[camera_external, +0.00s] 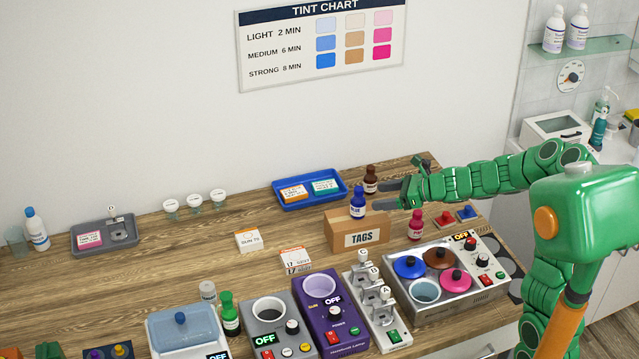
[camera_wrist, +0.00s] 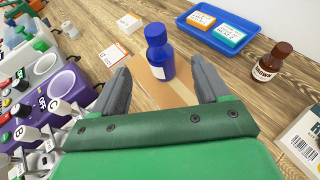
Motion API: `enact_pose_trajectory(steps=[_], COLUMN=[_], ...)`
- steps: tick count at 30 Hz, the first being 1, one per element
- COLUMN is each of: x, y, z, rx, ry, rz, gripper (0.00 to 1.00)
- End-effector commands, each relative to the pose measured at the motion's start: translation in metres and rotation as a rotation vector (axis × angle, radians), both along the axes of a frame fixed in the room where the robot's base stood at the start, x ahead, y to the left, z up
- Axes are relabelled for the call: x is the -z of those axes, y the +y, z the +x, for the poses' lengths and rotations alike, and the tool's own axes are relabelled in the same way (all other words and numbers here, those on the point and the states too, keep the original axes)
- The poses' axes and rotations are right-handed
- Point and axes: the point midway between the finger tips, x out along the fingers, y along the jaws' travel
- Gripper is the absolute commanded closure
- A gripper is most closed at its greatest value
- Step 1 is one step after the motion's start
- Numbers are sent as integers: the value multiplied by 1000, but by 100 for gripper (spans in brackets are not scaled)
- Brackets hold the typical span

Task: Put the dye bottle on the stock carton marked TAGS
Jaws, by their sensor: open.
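A blue bottle (camera_external: 357,206) with a white label stands upright on the brown stock carton marked TAGS (camera_external: 341,236). In the wrist view the blue bottle (camera_wrist: 156,48) is on the top of the carton (camera_wrist: 178,92). My gripper (camera_external: 381,194) is open, just to the right of the blue bottle in the outside view. In the wrist view my gripper (camera_wrist: 158,66) has its fingertips apart, with a gap on either side of the bottle, and holds nothing. Other bottles are brown (camera_external: 370,180), red (camera_external: 416,225) and green (camera_external: 229,314).
A blue tray (camera_external: 283,204) with two labelled boxes lies behind the carton. In front stand a purple warmer (camera_external: 318,325), a switch unit (camera_external: 381,318) and a heater with coloured lids (camera_external: 452,303). Small cards lie to the left. The wooden counter is clear at centre left.

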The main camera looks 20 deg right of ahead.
Motion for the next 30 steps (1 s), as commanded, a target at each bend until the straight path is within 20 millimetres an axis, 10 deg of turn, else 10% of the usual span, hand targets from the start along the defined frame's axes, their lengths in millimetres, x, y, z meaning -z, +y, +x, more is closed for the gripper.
enact_pose_trajectory(steps=[20,30], x=[-16,-54], y=[-30,17], z=[-22,-83], rx=[-1,-288], ry=[-2,-215], rz=[-2,-186], gripper=[25,25])
